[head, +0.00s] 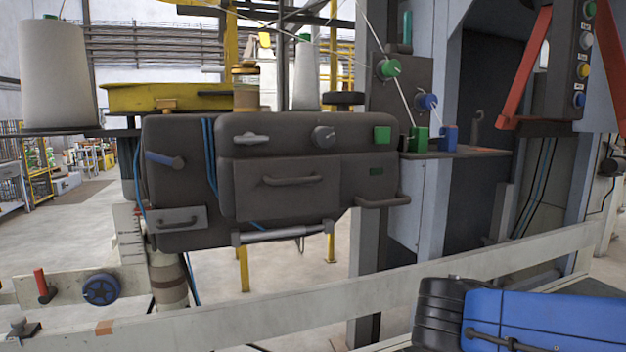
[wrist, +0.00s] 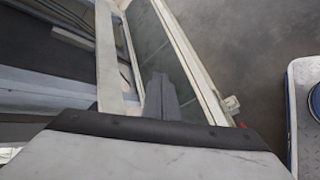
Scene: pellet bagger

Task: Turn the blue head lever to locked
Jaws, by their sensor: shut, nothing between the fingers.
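The blue head lever (head: 163,159) is on the left part of the dark sewing head's (head: 290,140) front. Its blue handle points left from a round grey pivot, nearly level and tilted slightly up at its free end. I can read no locked mark beside it. My gripper (wrist: 160,85) shows in the wrist view as narrow grey fingers, shut and empty, beyond a pale body with a dark edge. It points toward the floor between pale rails. The lever is not in the wrist view, and I do not make out the gripper in the head view.
The head also has a grey lever (head: 251,139), a dark knob (head: 323,136), a drawer-like panel with a handle (head: 290,181) and a lower bar (head: 285,234). A pale rail (head: 300,295) crosses in front below. A blue handwheel (head: 101,289) and red-handled lever (head: 41,284) sit lower left.

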